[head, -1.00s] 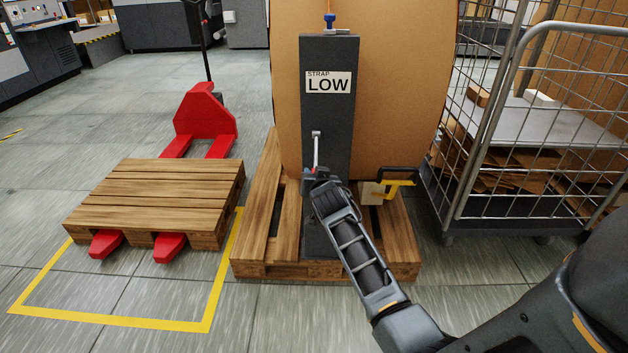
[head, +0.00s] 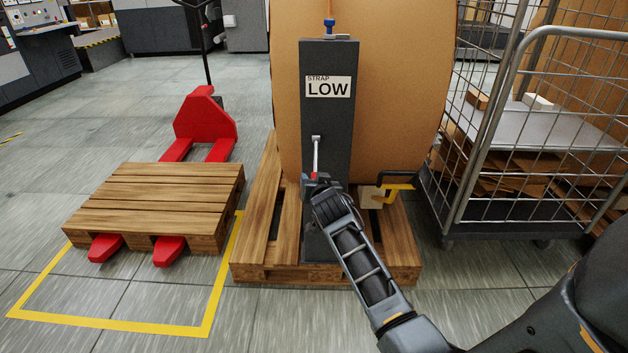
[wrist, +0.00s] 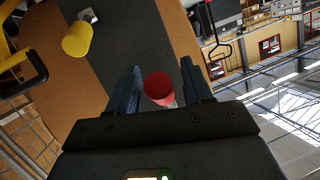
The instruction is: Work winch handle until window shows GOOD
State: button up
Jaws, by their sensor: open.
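The winch post (head: 325,110) is a dark grey upright in front of a big brown roll. Its window (head: 328,88) reads "STRAP LOW". The winch handle (head: 316,155) is a silver lever hanging down from its pivot on the post's face, with a red grip at its lower end. My gripper (head: 316,182) is at that lower end. In the wrist view the red grip (wrist: 158,88) sits between the two open fingers of my gripper (wrist: 165,85), with a gap on the right side. The grip is partly hidden by my gripper in the head view.
The roll (head: 400,100) stands on a wooden pallet (head: 258,225). A yellow and black handle (head: 398,187) juts out right of the post. A wire cage trolley (head: 450,215) stands at right. A red pallet jack (head: 205,118) under another pallet (head: 150,195) is at left, beside open floor.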

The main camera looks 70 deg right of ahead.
jog(key=v, duration=0.6)
jog(key=shift+s, duration=0.15)
jog(key=shift+a, duration=0.15)
dwell(1.0)
jog(key=w+d+h+b, duration=0.1)
jog(key=d, duration=0.1)
jog(key=w+d+f+h+b, duration=0.1)
jog(key=d+b, duration=0.1)
jog(key=w+d+h+b, duration=0.1)
jog(key=w+d+b, duration=0.1)
jog(key=shift+w+f+m+t, duration=0.1)
jog(key=shift+f+m+t, duration=0.2)
jog(key=shift+t, duration=0.1)
dwell(0.6)
jog(key=shift+c, duration=0.3)
jog(key=shift+a, duration=0.1)
grip_shut()
